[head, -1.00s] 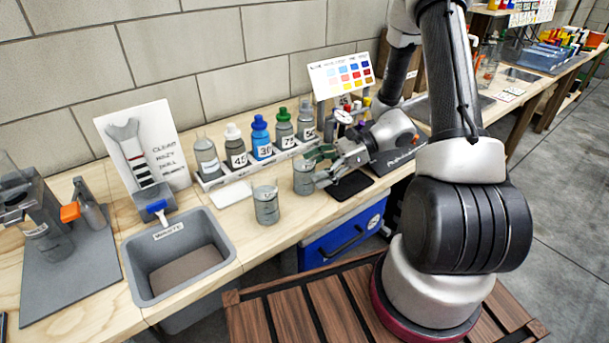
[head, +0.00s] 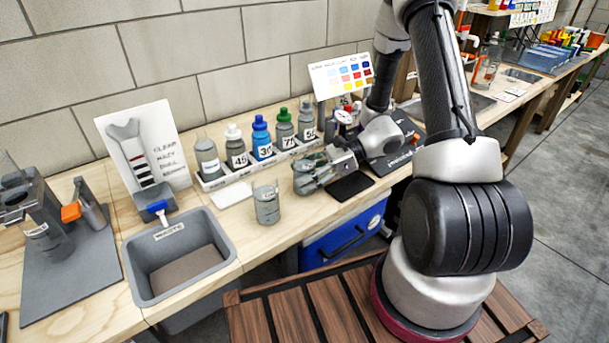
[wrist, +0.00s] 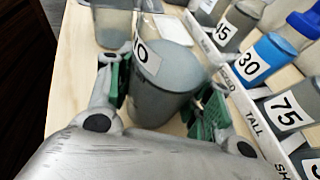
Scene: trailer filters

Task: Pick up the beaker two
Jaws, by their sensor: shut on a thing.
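A grey translucent beaker (wrist: 165,88) stands between my fingers in the wrist view, with a white label on its rim ending in "O"; the rest of the label is hidden or unclear. In the head view this beaker (head: 301,183) is largely covered by my gripper (head: 318,170). My gripper (wrist: 166,98) is shut on it, with a green pad on each side of its wall. The beaker looks upright and at bench height. A second, similar beaker (head: 267,206) stands on the bench to the left. It also shows at the top of the wrist view (wrist: 111,28).
A white rack (head: 240,172) of numbered bottles stands close behind the held beaker. A black pad (head: 351,187) lies to its right and a white pad (head: 231,195) behind left. A grey waste bin (head: 230,250) sits further left. The bench's front edge is near.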

